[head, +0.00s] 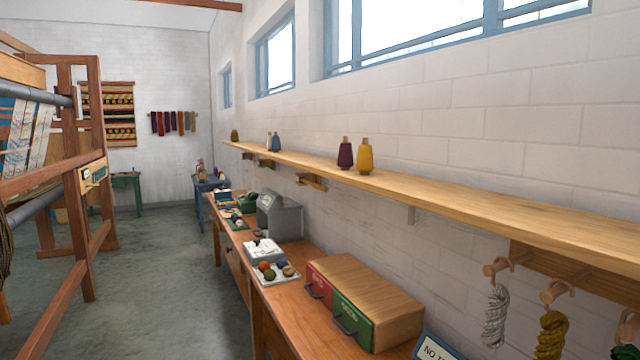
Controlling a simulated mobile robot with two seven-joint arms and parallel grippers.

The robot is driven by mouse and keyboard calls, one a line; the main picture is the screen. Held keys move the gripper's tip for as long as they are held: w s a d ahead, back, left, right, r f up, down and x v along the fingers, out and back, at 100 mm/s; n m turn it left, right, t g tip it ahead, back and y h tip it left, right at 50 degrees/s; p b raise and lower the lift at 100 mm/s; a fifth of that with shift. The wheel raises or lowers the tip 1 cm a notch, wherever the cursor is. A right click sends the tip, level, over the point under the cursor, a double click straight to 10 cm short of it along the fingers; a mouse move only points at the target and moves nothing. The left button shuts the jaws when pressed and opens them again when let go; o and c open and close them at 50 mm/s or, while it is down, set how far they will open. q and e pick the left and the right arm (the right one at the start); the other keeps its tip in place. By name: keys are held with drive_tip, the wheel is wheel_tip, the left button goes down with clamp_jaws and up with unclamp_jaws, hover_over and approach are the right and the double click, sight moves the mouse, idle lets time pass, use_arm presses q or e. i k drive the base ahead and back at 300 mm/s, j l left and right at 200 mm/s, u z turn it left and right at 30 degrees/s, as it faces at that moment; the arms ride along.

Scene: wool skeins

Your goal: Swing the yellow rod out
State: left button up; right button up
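No rod that is plainly coloured yellow shows in the head view. Under the long shelf at the right, a row of wooden pegs sticks out from a wooden rail (540,264). A mustard-yellow skein (550,335) hangs below the middle peg (554,291), its lower end cut off by the picture edge. A pale grey skein (495,318) hangs from the peg (495,267) to its left. A dark green skein (625,352) hangs at the bottom right corner, mostly out of the picture. Neither of my grippers is in view.
The long shelf (480,205) holds purple (345,153) and yellow (365,156) cones. The bench below carries a wooden-topped drawer box (375,295), a tray of yarn balls (291,280) and a grey machine (280,218). A loom (88,200) stands left. The floor (165,270) between is clear.

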sight(301, 180)
drive_tip(key=i+j+z, duration=0.25)
drive_tip(key=i+j, duration=0.4)
drive_tip(key=i, duration=0.15)
drive_tip(key=j+z, duration=0.15)
drive_tip(key=z, duration=0.25)
drive_tip(key=i+j+z, duration=0.1)
drive_tip(key=z, duration=0.3)
drive_tip(key=j+z, duration=0.2)
drive_tip(key=z, duration=0.2)
drive_tip(key=j+z, duration=0.25)
drive_tip(key=j, duration=0.2)
drive_tip(key=k+j+z, duration=0.1)
drive_tip(key=j+z, duration=0.2)
drive_tip(key=j, duration=0.15)
drive_tip(key=k+j, duration=0.1)
drive_tip(key=j, duration=0.35)
drive_tip(key=k+j+z, duration=0.1)
drive_tip(key=j, duration=0.4)
drive_tip(key=k+j, duration=0.1)
drive_tip(key=j, duration=0.35)
